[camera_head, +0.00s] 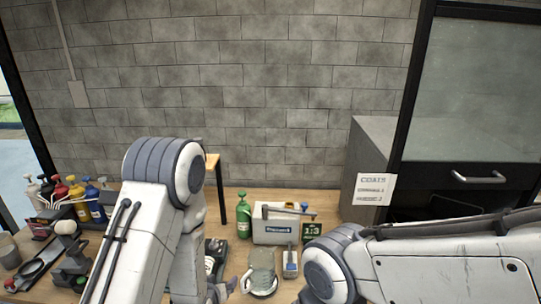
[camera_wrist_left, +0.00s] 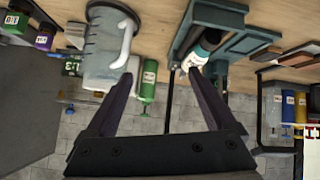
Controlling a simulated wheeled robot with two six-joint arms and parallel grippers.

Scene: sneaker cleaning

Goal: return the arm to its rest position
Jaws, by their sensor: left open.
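My left arm (camera_head: 150,235) comes in from the lower left in the head view, folded at its elbow. Its gripper is mostly hidden there behind the arm. In the left wrist view my left gripper (camera_wrist_left: 164,72) is open, its two dark fingers spread with nothing held between them. A clear pitcher (camera_wrist_left: 105,45) with a white handle shows near the left finger, and a dark green stand (camera_wrist_left: 230,45) with a bottle shows near the right finger. My right arm (camera_head: 430,265) crosses the lower right of the head view; its gripper is outside the picture.
A green bottle (camera_head: 243,216), a white box (camera_head: 275,232) and the pitcher (camera_head: 262,268) stand on the wooden table (camera_head: 330,205). Several coloured bottles (camera_head: 75,195) stand at the left. A grey cabinet (camera_head: 375,155) stands at the right, before a block wall (camera_head: 250,90).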

